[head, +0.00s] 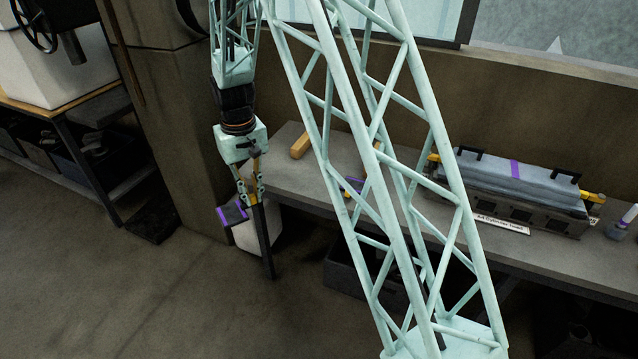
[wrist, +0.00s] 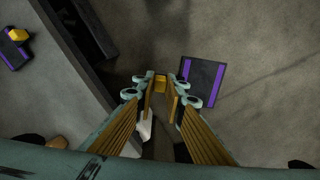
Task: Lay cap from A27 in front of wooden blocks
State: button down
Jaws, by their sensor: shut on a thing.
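My gripper (head: 256,190) points down off the left end of the grey bench (head: 285,172). In the wrist view, its ribbed fingers (wrist: 160,90) are shut on a small yellow block (wrist: 160,83), which I take for the grip of the cap. A dark square piece with purple stripes (wrist: 203,82) shows just right of the fingertips; it also shows beside the gripper in the head view (head: 233,212). I cannot tell whether it joins the yellow block. A wooden block (head: 300,146) lies at the back of the bench, left part; a brown piece shows in the wrist view (wrist: 57,142).
A dark piece with a purple stripe and yellow block (wrist: 15,45) lies on the bench. A blue-grey covered unit with black handles (head: 515,180) stands at the right. A dark bin (head: 345,275) sits under the bench. Floor (head: 120,300) at the left is clear.

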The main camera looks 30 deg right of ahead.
jog(key=w+d+m+p, duration=0.3)
jog(key=w+d+m, duration=0.1)
jog(key=d+m, duration=0.8)
jog(key=w+d+m+p, duration=0.3)
jog(key=w+d+m, duration=0.2)
jog(key=d+m, duration=0.7)
jog(key=shift+r+m+p, duration=0.25)
jog(key=shift+m+p, duration=0.1)
jog(key=shift+m, duration=2.15)
jog(key=shift+f, duration=3.1)
jog(key=shift+f, duration=0.1)
jog(key=shift+f, duration=1.8)
